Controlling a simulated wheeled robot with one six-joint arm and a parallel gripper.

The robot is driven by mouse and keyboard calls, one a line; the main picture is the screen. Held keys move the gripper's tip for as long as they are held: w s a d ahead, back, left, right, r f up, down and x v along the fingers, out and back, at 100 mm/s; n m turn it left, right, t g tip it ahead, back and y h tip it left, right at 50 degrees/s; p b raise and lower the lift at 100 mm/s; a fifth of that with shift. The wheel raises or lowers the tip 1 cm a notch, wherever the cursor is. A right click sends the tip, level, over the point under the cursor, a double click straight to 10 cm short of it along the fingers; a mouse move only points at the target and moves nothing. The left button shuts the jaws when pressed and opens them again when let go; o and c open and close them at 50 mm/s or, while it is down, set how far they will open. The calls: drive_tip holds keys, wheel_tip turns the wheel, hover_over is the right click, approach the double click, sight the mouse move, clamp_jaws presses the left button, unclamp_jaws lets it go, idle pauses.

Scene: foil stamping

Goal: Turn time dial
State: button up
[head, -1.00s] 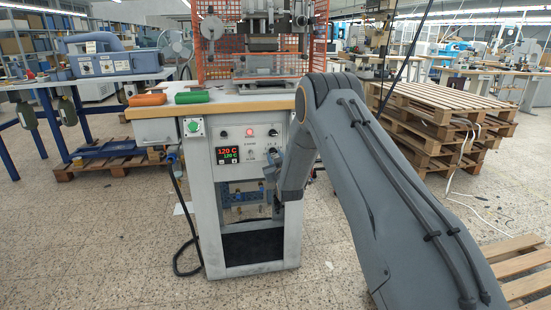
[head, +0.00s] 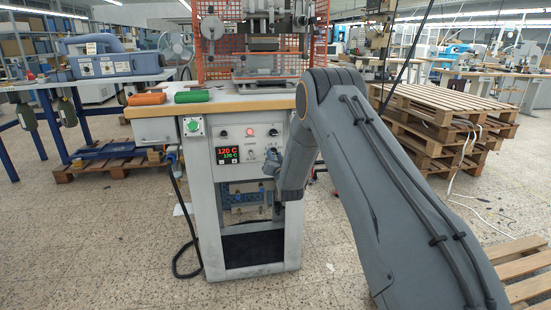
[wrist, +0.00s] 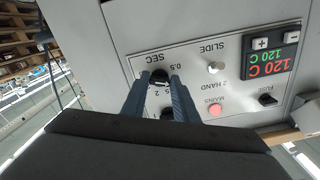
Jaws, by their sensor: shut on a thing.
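The time dial (wrist: 160,76) is a black knob marked "SEC", with 0.5 and 2 among its printed numbers, on the pale control panel in the wrist view. My gripper (wrist: 162,84) is shut on the dial, one finger on each side of it. The fingers hide part of the dial and of its scale. In the head view my gripper (head: 270,164) is at the right of the machine's front panel (head: 238,137), and the dial is hard to make out there.
The temperature display (wrist: 272,55) reads 120 C, with plus and minus buttons. The slide switch (wrist: 215,68), red mains lamp (wrist: 215,110) and black fuse knob (wrist: 267,99) are near the dial. Orange (head: 147,99) and green (head: 192,97) things lie on the machine's table. Pallets (head: 440,115) stand at right.

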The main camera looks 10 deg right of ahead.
idle(0.4)
drive_tip(key=o, duration=1.1)
drive_tip(key=shift+c, duration=0.2)
drive_tip(key=shift+s, duration=0.1)
drive_tip(key=s, duration=0.7)
drive_tip(key=shift+s, duration=0.35)
drive_tip(key=s+r+n+g+p, duration=0.1)
drive_tip(key=s+r+g+p, duration=0.2)
drive_tip(key=s, duration=1.5)
drive_tip(key=s+r+n+g+p, duration=0.2)
drive_tip(key=s+r+g+p, duration=0.2)
drive_tip(key=s+g, duration=0.5)
drive_tip(key=s+r+n+g+p, duration=0.1)
drive_tip(key=s+r+g+p, duration=0.3)
drive_tip(key=s, duration=2.2)
drive_tip(key=shift+s+r+g, duration=0.3)
drive_tip(key=shift+r+g, duration=0.35)
drive_tip(key=shift+g, duration=0.35)
